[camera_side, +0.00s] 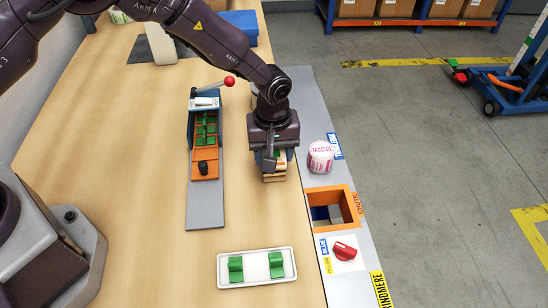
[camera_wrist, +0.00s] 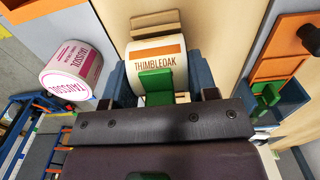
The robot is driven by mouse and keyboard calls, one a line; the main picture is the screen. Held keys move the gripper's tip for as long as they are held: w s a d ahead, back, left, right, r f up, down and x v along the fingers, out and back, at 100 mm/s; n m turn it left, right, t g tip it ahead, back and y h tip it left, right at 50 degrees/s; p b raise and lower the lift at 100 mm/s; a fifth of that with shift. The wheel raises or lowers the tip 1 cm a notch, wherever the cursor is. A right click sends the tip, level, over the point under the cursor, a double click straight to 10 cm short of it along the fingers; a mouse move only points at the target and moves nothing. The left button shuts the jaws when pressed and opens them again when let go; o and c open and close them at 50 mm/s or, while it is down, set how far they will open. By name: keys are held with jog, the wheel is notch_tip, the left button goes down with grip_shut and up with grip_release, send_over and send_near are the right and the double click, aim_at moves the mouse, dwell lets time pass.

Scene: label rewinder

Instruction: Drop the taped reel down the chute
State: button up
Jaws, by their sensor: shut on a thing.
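My gripper (camera_side: 275,158) is low over the bench, left of the grey strip. The gripper hides most of this spot in the side view, so the exact grip is unclear. A white reel with pink print (camera_side: 320,156) stands free on the grey strip; it also shows at left in the wrist view (camera_wrist: 72,70). The orange-rimmed chute (camera_side: 352,207) opens just below that reel in the side view, with blue and pale things inside.
A white tray (camera_side: 229,281) holds two green blocks. A blue and orange rack (camera_side: 194,171) with several green pieces, a dark knob and a red-ball lever (camera_side: 229,81) stands left of my gripper. A red switch (camera_side: 345,249) sits below the chute. Bench between rack and tray is clear.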

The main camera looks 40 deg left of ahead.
jog(key=shift+r, duration=3.3)
jog(key=shift+d, duration=0.1)
jog(key=shift+s+d+f, duration=0.15)
jog(key=shift+s+d, duration=0.05)
jog(key=shift+d, duration=0.05)
jog(key=d, duration=1.4)
jog(key=shift+s+d+f, duration=0.1)
jog(key=shift+s+f, duration=0.05)
jog(key=shift+f, duration=2.65)
jog(key=o, duration=0.8)
